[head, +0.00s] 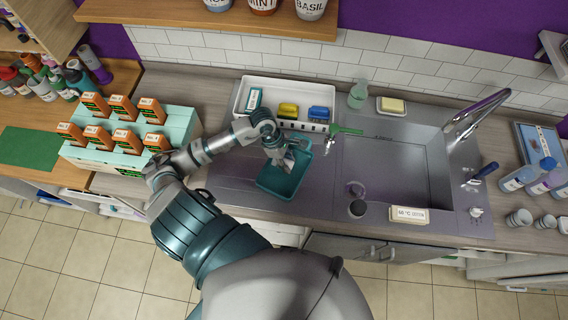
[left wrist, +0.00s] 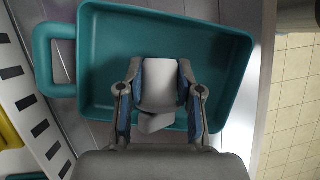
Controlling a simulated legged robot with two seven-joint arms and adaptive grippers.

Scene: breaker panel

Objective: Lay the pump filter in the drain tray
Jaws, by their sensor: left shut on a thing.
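The teal drain tray (head: 280,185) lies on the counter left of the sink. It fills much of the left wrist view (left wrist: 225,60), with its handle at the left. My left gripper (head: 283,157) is over the tray and points down into it. In the left wrist view my left gripper (left wrist: 160,95) is shut on a pale grey block, the pump filter by its place (left wrist: 160,80). The filter is above or against the tray floor; I cannot tell if it touches. Its far side is hidden. My right gripper is not in view.
A white slotted bin (head: 240,97) with yellow and blue items stands behind the tray. The sink (head: 395,165) is to the right. A stepped rack (head: 185,125) of orange-brown boxes stands left.

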